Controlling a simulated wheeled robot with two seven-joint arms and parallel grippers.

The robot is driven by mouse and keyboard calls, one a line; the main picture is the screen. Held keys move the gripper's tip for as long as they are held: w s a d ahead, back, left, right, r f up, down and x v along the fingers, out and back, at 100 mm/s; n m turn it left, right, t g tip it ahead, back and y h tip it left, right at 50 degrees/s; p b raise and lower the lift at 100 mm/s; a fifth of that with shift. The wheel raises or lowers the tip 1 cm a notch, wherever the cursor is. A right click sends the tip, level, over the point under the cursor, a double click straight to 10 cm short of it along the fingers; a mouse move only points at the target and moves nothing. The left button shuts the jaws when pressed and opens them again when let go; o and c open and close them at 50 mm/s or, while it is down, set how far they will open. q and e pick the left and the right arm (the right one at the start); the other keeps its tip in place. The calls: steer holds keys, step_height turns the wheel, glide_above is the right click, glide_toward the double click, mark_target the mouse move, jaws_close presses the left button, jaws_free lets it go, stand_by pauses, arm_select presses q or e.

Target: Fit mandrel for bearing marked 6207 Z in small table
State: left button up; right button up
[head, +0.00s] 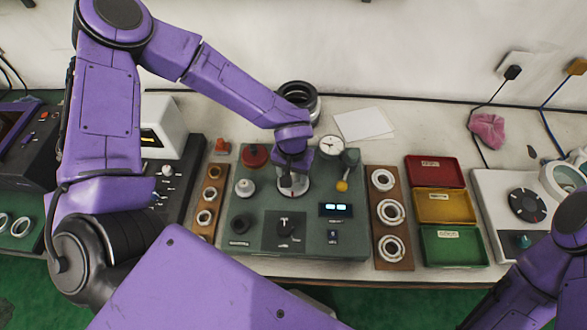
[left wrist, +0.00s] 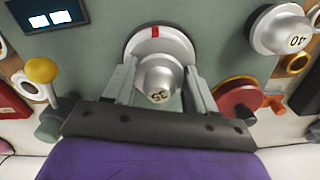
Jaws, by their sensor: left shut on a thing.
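My left gripper (head: 288,184) reaches down over the green machine panel (head: 262,222). In the left wrist view its two fingers (left wrist: 160,86) are shut around a silver stepped mandrel marked 35 (left wrist: 158,72). The mandrel is over the small round table (head: 296,194), which has a red mark at its edge. I cannot tell whether the mandrel is fully seated. A second mandrel, marked 40 (left wrist: 281,32), stands apart on the panel; it also shows in the head view (head: 244,187). My right gripper is out of view; only its purple arm shows at lower right.
A wooden board with several bearing rings (head: 391,213) lies right of the panel, another (head: 206,205) left. Red (head: 435,171), yellow (head: 444,206) and green (head: 453,245) trays stand further right. A red knob (head: 254,155), dial gauge (head: 331,146) and yellow-tipped lever (head: 342,186) surround the gripper.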

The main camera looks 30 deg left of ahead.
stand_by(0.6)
arm_select(q)
steer(key=o, duration=1.4)
steer(key=shift+s+d+f, duration=0.1)
steer(key=shift+f, duration=0.05)
step_height(320, 180, up, 11)
steer(key=shift+f, duration=0.15)
